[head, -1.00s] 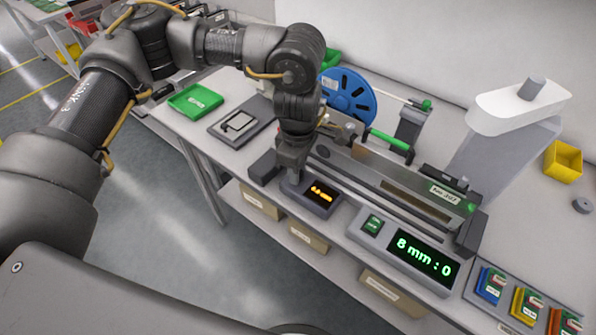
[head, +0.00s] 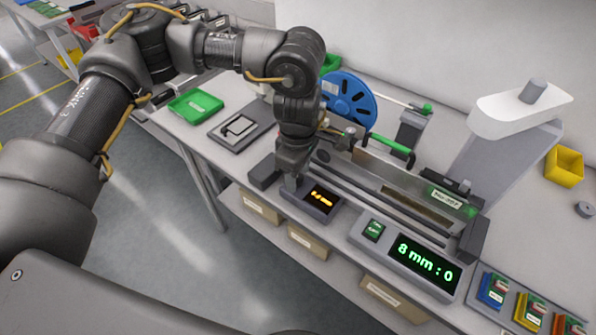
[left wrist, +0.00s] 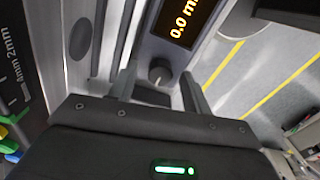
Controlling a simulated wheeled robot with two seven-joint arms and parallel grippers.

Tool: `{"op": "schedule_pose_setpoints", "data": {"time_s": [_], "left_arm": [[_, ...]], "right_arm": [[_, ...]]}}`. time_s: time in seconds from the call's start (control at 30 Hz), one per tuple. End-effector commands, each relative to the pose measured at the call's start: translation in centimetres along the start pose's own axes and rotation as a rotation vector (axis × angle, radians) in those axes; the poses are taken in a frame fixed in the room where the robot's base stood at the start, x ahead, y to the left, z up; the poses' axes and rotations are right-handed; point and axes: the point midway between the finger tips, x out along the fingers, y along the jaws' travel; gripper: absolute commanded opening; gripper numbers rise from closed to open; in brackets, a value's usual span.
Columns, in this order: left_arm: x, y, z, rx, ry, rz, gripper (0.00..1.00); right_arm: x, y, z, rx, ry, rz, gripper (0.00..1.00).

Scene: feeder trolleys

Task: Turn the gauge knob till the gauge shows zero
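The gauge (head: 312,207) is a dark box with an orange display at the front edge of the trolley top. In the left wrist view its display (left wrist: 186,18) reads 0.0, with the unit cut off at the frame edge. The round grey gauge knob (left wrist: 160,69) shows just below the display, between my left gripper's two fingers. My left gripper (head: 291,181), also in the left wrist view (left wrist: 160,88), points down at the gauge. Its fingers are apart, with gaps on both sides of the knob. In the head view the gripper hides the knob. My right gripper is out of view.
A feeder (head: 385,190) with a blue reel (head: 347,97) lies behind the gauge. A green display reading "8 mm : 0" (head: 423,262) stands to its right.

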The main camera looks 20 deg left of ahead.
Motion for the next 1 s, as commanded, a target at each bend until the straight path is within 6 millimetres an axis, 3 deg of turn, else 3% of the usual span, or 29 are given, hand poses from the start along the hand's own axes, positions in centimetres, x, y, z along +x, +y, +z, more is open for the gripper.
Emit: {"op": "schedule_pose_setpoints", "data": {"time_s": [0.23, 0.43, 0.7, 1.0], "left_arm": [[-0.7, 0.1, 0.0, 0.001, 0.000, 0.003, 0.49], [-4.2, 0.1, 0.0, -0.001, 0.001, 0.006, 0.49], [-9.1, 0.1, 0.0, -0.001, 0.001, 0.004, 0.49], [-10.8, 0.0, 0.0, 0.000, 0.000, -0.001, 0.49]], "right_arm": [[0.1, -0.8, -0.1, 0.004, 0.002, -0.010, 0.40], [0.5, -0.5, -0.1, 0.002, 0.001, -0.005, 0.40], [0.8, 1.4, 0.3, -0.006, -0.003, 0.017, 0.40], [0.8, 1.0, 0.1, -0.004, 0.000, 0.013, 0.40]]}}
